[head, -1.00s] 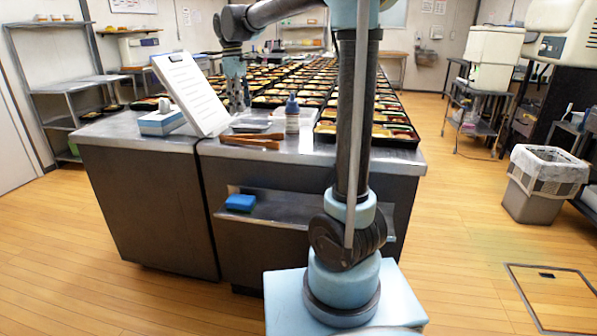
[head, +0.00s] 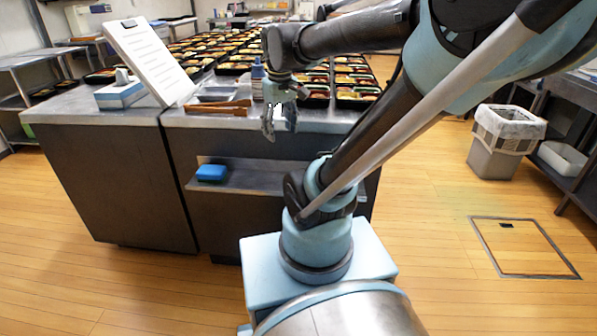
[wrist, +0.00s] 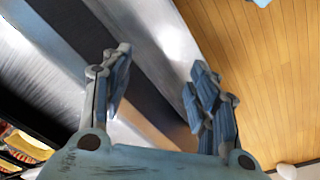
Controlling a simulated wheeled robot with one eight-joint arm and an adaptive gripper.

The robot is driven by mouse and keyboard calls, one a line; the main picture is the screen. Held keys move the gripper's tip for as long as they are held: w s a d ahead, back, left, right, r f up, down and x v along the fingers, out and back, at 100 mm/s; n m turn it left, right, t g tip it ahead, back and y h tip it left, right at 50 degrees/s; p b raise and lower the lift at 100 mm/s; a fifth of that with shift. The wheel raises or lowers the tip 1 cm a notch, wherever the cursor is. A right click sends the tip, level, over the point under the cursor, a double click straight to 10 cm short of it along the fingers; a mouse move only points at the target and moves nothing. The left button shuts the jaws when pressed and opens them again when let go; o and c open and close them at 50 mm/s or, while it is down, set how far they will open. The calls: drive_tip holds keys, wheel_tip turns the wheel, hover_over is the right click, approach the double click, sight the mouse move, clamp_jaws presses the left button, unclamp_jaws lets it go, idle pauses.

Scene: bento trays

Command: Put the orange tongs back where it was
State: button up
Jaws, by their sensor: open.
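The orange tongs (head: 218,108) lie on the steel counter (head: 315,120) in the head view, near its front edge. They are beside a small clear tray (head: 215,93). My gripper (head: 270,128) hangs to the right of the tongs, pointing down at the counter's front edge, apart from them. In the wrist view my gripper (wrist: 158,80) has its fingers spread, with nothing between them. The counter's edge and the wooden floor show below them. The tongs are not visible in the wrist view.
A tilted white clipboard (head: 150,60) and a blue-white box (head: 120,95) stand left of the tongs. A bottle (head: 257,80) stands behind my gripper. Rows of bento trays (head: 357,98) fill the back. A blue sponge (head: 211,172) lies on the shelf below.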

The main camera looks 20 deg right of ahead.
drive_tip(key=s+d+f+m, duration=0.3)
drive_tip(key=s+f+m, duration=0.1)
drive_tip(key=s+f, duration=0.4)
wheel_tip(320, 180, down, 3)
drive_tip(key=shift+s+d+r+t, duration=0.1)
drive_tip(key=shift+s+d+t, duration=0.2)
drive_tip(key=shift+t, duration=0.1)
drive_tip(key=shift+w, duration=0.1)
drive_tip(key=shift+w+f, duration=0.2)
drive_tip(key=shift+w, duration=0.15)
